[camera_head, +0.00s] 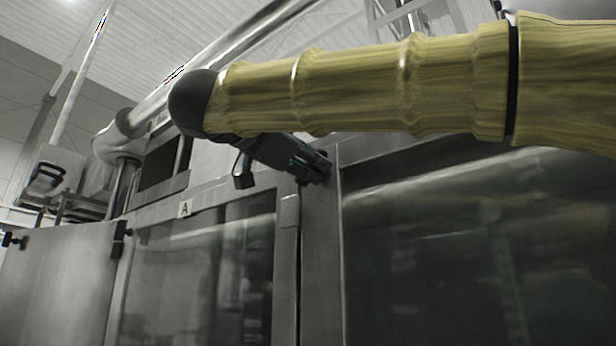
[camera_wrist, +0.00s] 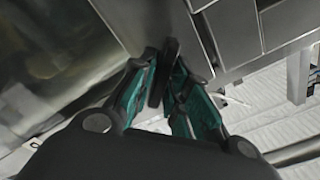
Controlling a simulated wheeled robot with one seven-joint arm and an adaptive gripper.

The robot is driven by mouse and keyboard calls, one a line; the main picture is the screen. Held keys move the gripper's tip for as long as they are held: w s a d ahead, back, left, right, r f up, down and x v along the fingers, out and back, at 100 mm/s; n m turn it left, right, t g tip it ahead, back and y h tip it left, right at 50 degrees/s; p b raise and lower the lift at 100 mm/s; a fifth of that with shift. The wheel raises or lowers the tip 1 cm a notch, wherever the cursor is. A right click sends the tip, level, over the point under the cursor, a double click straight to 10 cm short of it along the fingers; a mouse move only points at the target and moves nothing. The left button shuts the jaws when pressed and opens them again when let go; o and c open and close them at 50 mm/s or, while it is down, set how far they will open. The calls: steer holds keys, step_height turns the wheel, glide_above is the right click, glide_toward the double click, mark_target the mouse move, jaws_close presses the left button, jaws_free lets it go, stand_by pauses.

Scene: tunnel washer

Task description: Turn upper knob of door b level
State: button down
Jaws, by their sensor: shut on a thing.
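A dark, oblong knob (camera_wrist: 168,52) stands on a grey metal frame in the wrist view. My gripper (camera_wrist: 165,75), with green finger pads, is shut on it, one finger on each side. In the head view my gripper (camera_head: 318,167) is at the top of the metal post, at the upper left corner of the right-hand glazed door (camera_head: 440,255). The knob is hidden there by the gripper, so its angle to level cannot be told. No letter B shows; the door to the left carries a label A (camera_head: 185,208).
Glazed door A (camera_head: 205,270) is left of the post. A plain metal panel (camera_head: 60,285) with dark knobs (camera_head: 120,238) stands further left. A large pipe (camera_head: 215,55) runs above the doors, behind my arm.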

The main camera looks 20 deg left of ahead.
steer(key=m+b, duration=0.4)
steer(key=m, duration=0.1)
steer(key=shift+d+f, duration=0.1)
steer(key=shift+f, duration=0.15)
steer(key=shift+r+m+b, duration=0.15)
steer(key=shift+m+b, duration=0.8)
steer(key=shift+m, duration=0.75)
steer(key=shift+w+d+r, duration=0.1)
steer(key=shift+r, duration=0.05)
steer(key=c, duration=1.5)
jaws_free()
steer(key=shift+w, duration=0.3)
steer(key=v, duration=1.2)
